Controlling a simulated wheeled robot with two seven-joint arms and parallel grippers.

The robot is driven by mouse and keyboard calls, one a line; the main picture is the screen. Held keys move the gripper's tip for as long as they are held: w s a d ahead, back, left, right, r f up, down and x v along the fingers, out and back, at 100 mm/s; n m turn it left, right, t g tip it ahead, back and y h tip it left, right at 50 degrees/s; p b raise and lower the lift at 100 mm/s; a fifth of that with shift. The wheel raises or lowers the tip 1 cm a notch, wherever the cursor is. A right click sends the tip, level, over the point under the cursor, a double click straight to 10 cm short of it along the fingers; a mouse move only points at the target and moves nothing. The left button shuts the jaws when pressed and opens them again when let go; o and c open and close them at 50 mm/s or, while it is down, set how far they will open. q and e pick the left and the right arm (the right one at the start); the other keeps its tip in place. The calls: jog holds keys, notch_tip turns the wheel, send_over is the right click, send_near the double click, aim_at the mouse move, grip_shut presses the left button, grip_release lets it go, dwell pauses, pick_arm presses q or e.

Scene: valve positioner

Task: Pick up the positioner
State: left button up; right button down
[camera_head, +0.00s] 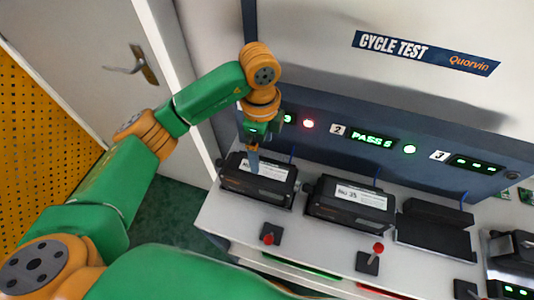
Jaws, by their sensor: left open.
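Two black box-shaped positioners with white labels sit on the grey bench: a left one (240,181) and a middle one (349,207) below the PASS display. I cannot tell from the picture which one the task means. My left gripper (253,164) points down at the left positioner, its fingers over the label near the back edge. It is open and holds nothing that I can see; whether the fingertips touch the box is unclear. My right gripper is not in view.
The station-3 holder (436,232) is black and looks empty. Red-knobbed levers (378,248) (268,239) stand along the front. The blue panel (455,143) with lights rises behind. Another dark device (513,252) is at the right edge. A door (85,50) is at the left.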

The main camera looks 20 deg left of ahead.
aim_at(254, 178)
pick_arm(q)
jog(key=s+f+p, duration=0.2)
jog(key=s+p, duration=0.1)
jog(key=shift+s+a+f, duration=0.2)
jog(key=shift+f, duration=0.2)
jog(key=shift+s+f, duration=0.25)
jog(key=shift+f, duration=0.55)
jog(key=shift+w+f, duration=0.5)
jog(key=shift+f, duration=0.35)
jog(key=shift+w+f, duration=0.1)
jog(key=shift+w, duration=0.1)
jog(key=shift+s+r, duration=0.2)
jog(key=c, duration=0.9)
jog(key=shift+w, duration=0.15)
grip_shut()
jog(key=shift+w, duration=0.1)
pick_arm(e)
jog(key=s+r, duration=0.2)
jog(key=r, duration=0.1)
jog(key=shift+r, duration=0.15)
